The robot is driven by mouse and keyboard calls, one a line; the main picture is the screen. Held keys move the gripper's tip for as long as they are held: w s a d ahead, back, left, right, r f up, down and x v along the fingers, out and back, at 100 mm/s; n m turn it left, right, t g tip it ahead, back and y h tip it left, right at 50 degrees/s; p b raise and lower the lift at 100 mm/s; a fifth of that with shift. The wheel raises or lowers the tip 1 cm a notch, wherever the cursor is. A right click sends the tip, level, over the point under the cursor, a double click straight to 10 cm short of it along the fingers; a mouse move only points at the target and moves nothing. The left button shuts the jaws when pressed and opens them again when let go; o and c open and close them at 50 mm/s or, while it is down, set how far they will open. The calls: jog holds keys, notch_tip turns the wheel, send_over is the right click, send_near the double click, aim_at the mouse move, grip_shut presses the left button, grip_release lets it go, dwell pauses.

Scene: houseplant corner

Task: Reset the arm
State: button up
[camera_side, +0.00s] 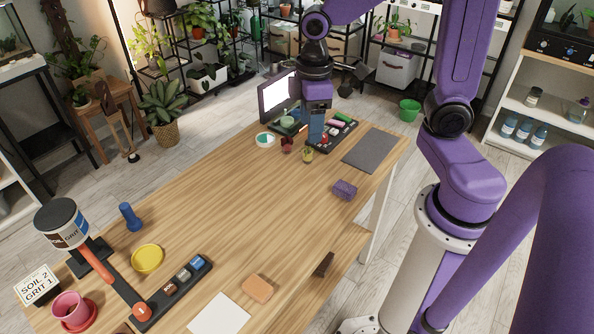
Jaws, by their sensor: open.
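My gripper (316,128) is at the far end of the wooden table (225,215), pointing down from my purple arm. It hangs close to a dark tray (345,121) of small colored items and a small yellowish pot (308,155). Its jaws are open, though the fingers are small and hard to make out. I cannot tell whether it touches anything. My wrist and arm hide part of the area behind it.
Near the gripper are a screen (277,95), a dark red item (287,145), a white-and-green dish (265,140), a grey mat (371,151) and a purple block (344,190). A labeled canister (62,222) stands on the near left. The table's middle is clear.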

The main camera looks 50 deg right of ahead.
jog(key=s+a+n, duration=0.2)
jog(key=s, duration=1.4)
jog(key=shift+a+r+n, duration=0.3)
jog(key=shift+a+n, duration=0.1)
